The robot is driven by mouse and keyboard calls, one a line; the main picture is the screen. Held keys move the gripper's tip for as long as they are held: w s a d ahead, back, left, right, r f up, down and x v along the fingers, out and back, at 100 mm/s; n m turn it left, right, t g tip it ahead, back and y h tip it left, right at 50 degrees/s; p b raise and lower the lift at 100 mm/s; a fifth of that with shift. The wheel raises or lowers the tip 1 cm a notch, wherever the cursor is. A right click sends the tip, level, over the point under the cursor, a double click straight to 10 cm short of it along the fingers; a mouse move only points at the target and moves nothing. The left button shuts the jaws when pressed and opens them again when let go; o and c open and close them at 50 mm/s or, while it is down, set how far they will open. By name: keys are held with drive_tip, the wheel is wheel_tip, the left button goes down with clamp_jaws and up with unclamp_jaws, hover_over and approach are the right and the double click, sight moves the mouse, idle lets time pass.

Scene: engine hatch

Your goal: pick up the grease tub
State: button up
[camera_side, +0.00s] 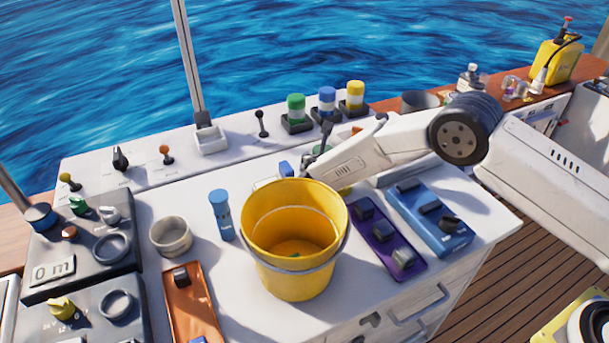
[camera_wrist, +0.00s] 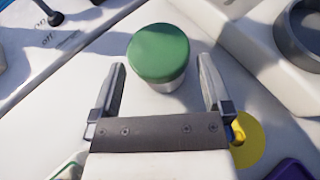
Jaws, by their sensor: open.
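A tub with a round green lid and a pale body, which I take to be the grease tub (camera_wrist: 160,55), stands upright on the white surface in the wrist view. My gripper (camera_wrist: 160,80) is open, with one finger on each side below the tub. The tub sits just beyond and between the fingertips, and nothing is held. In the side view my gripper (camera_side: 318,150) is over the worktop behind the yellow bucket. A bit of green shows by its tips there; the tub is mostly hidden.
A tall yellow bucket (camera_side: 292,272) stands in front of my gripper. Green, blue and yellow capped jars (camera_side: 326,102) stand on the raised ledge behind. A purple tray (camera_side: 372,238) and blue tray (camera_side: 428,215) lie to the right. A yellow disc (camera_wrist: 252,142) is beside the right finger.

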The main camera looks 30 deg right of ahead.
drive_tip(key=shift+f, duration=0.7)
drive_tip(key=shift+x, duration=1.5)
drive_tip(key=c, duration=1.3)
